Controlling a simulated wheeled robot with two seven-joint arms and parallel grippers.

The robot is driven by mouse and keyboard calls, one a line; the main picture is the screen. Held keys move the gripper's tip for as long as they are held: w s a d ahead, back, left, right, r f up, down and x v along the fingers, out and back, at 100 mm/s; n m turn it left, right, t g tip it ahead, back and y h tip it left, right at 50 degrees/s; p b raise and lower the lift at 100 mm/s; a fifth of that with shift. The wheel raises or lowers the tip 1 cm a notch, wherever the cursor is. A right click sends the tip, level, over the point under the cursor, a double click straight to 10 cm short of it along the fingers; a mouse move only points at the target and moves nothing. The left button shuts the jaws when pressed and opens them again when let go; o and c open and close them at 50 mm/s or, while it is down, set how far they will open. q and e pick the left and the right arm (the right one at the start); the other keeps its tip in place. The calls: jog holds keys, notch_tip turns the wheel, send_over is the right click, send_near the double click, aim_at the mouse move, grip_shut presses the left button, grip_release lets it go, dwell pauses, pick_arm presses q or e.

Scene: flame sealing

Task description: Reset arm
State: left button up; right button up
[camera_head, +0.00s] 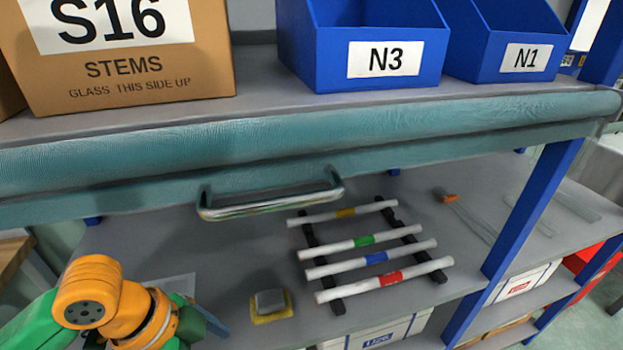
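My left arm (105,310) comes in at the lower left with orange and green links. Its gripper is not clearly visible; the fingertips are hidden or out of the frame. My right arm and gripper are not in view. On the lower grey shelf, several white tubes lie side by side across a black rack (337,302). The tubes have a yellow band (346,212), a green band (364,240), a blue band (376,257) and a red band (391,278). The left arm is left of the rack and apart from it.
A teal bar with a metal handle (270,207) fronts the upper shelf. Above stand an S16 carton (120,75) and blue bins N3 (325,60) and N1 (490,60). A grey block on a yellow base (271,303) sits left of the rack. A blue post (530,210) stands right.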

pick_arm(q)
jog(key=d+f+n+t, duration=0.3)
jog(key=d+f+n, duration=0.15)
jog(key=f, duration=0.45)
jog(key=s+a+f+n+y, duration=0.4)
jog(key=s+a+f+n, duration=0.4)
jog(key=f+n, duration=0.1)
jog(key=s+f+g, duration=0.1)
jog(key=s+f, duration=0.1)
jog(key=f, duration=0.8)
jog(key=s+f+g, duration=0.1)
jog(key=s+f, duration=0.1)
jog(key=f, duration=0.8)
jog(key=s+a+f+m+g, duration=0.1)
jog(key=s+f, duration=0.5)
jog(key=s, duration=0.3)
jog(key=shift+s+a, duration=0.35)
